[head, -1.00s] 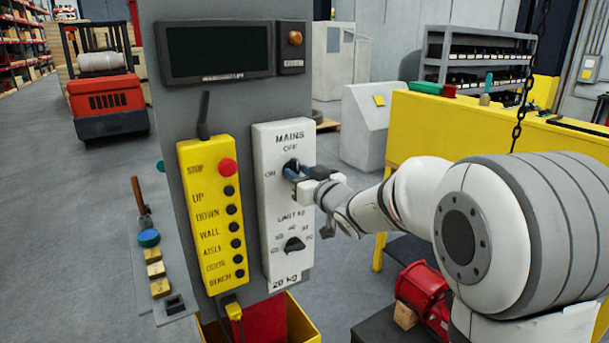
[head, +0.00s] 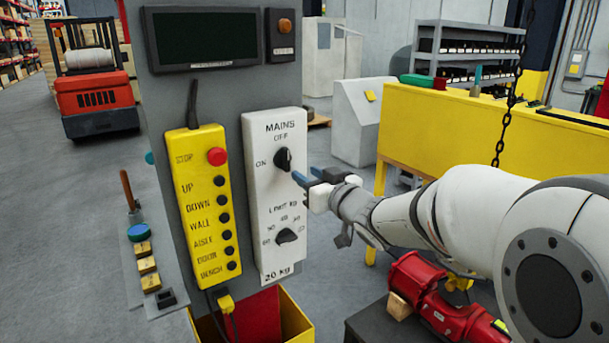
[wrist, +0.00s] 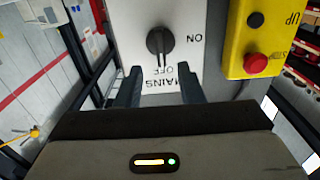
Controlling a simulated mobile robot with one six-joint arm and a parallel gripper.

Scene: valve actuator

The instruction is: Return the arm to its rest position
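My gripper (head: 307,175) is open and empty, just right of the white MAINS box (head: 259,229) and apart from it. In the wrist view my two dark fingers (wrist: 161,72) stand spread, with the black MAINS knob (wrist: 158,41) beyond them and nothing between their tips. The knob also shows in the head view (head: 283,159). Its bar lines up with the OFF mark, not the ON mark. My arm (head: 405,218) stretches in from the right.
A yellow button box (head: 207,245) with a red stop button hangs left of the MAINS box. A lower black dial (head: 286,236) is on the MAINS box. A yellow bench (head: 450,140) stands behind my arm. A red motor-like part (head: 430,300) sits below it.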

